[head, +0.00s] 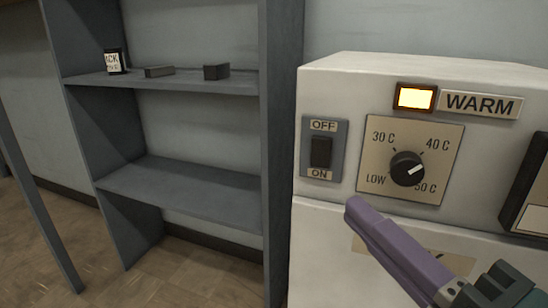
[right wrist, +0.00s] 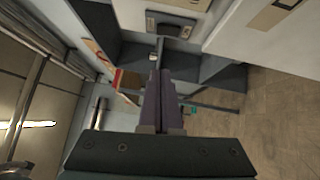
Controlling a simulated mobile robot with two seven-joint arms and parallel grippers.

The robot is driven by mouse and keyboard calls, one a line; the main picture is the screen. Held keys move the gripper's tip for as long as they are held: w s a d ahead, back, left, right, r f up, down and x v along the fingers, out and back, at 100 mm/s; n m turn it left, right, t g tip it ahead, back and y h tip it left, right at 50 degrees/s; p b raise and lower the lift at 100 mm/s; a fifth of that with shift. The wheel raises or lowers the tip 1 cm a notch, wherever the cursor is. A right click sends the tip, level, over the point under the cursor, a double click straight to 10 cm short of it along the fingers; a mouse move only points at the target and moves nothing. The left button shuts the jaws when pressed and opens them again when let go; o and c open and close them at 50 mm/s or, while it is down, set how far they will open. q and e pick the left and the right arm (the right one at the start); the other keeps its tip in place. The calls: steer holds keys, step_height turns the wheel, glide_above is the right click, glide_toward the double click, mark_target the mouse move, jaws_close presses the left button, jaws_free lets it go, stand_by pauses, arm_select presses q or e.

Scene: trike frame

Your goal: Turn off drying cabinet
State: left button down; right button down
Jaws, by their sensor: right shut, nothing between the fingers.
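The drying cabinet (head: 333,90) is a white box at the right of the head view. Its dark rocker switch (head: 321,152) sits on a grey plate, with OFF above and ON below. I cannot tell which end is pressed in. The WARM lamp (head: 415,97) glows yellow. A black dial (head: 407,169) points right, between 40 C and 50 C. My right gripper (head: 354,206) has purple fingers, shut and empty, in front of the cabinet, below and right of the switch. The fingers also show in the right wrist view (right wrist: 161,84). My left gripper is not in view.
A grey shelf unit (head: 282,130) stands left of the cabinet. A labelled dark container (head: 115,61) and two small dark blocks (head: 216,72) are on its upper shelf. Its lower shelf (head: 185,190) is empty. A dark box (head: 530,190) is on the cabinet's right side.

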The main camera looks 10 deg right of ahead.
glide_toward(315, 144)
steer(key=w+a, duration=0.3)
steer(key=a, duration=0.1)
steer(key=shift+w+d+b, duration=0.5)
steer(key=shift+w+d, duration=0.3)
steer(key=shift+w, duration=0.2)
steer(key=shift+w+d+r, duration=0.15)
steer(key=shift+w+d, duration=0.3)
steer(key=shift+w, duration=0.05)
steer(key=p, duration=0.1)
steer(key=r+p, duration=0.1)
steer(key=p, duration=0.1)
steer(key=shift+w+d+r+m+g, duration=0.1)
steer(key=shift+w+d+m+g, duration=0.05)
steer(key=shift+w+m+g, duration=0.15)
steer(key=shift+s+f+b, duration=0.1)
steer(key=shift+f+b, duration=0.4)
steer(key=shift+f, duration=0.05)
steer(key=shift+r, duration=0.15)
